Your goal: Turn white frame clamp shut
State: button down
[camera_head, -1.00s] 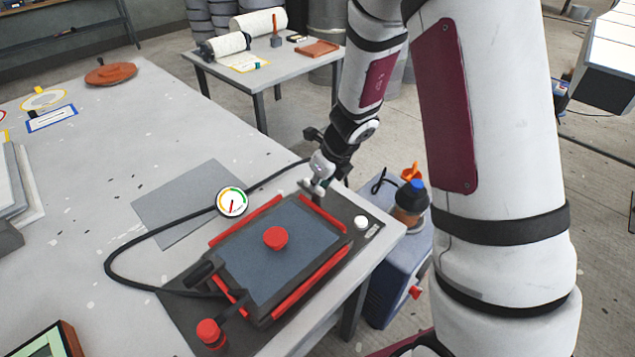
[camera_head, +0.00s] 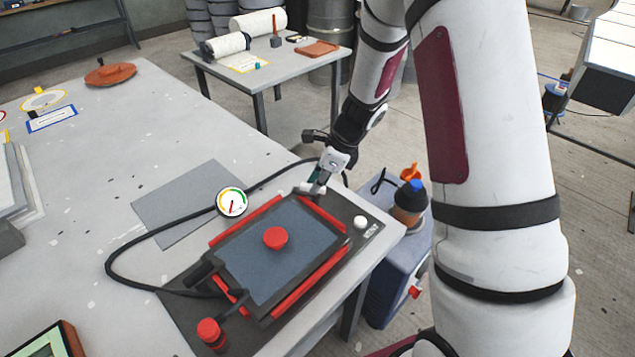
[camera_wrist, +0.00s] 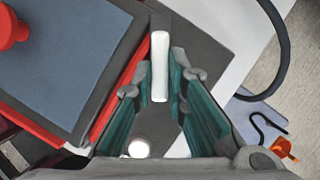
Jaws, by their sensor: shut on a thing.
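The white frame clamp (camera_wrist: 159,66) is a slim white bar beside the red edge strip, seen in the wrist view. My gripper (camera_wrist: 160,80) has a finger on either side of it and is shut on it. In the head view my gripper (camera_head: 318,188) points down at the far right corner of the dark frame (camera_head: 343,240), and its fingers hide most of the clamp. The frame surrounds a blue-grey panel (camera_head: 270,265) with a red knob (camera_head: 275,238) in its middle. Red strips (camera_head: 312,282) line its sides.
A round white knob (camera_head: 361,222) sits near my gripper, and also in the wrist view (camera_wrist: 138,148). A black hose with a gauge (camera_head: 232,202) loops left of the frame. A bottle (camera_head: 410,200) stands on a blue-grey unit (camera_head: 397,270) beside the table.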

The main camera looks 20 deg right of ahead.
jog(key=n+g, duration=0.1)
jog(key=n, duration=0.1)
jog(key=n+g+b, duration=0.1)
jog(key=n, duration=0.2)
jog(key=shift+w+f+n+y, duration=0.1)
jog(key=shift+w+n+y, duration=0.1)
jog(key=shift+n+y, duration=0.15)
jog(key=n+g+b, duration=0.1)
jog(key=n, duration=0.3)
jog(key=shift+n+g+b, duration=0.3)
jog(key=shift+n+g, duration=0.05)
jog(key=shift+g, duration=0.05)
jog(key=c, duration=1.6)
grip_release()
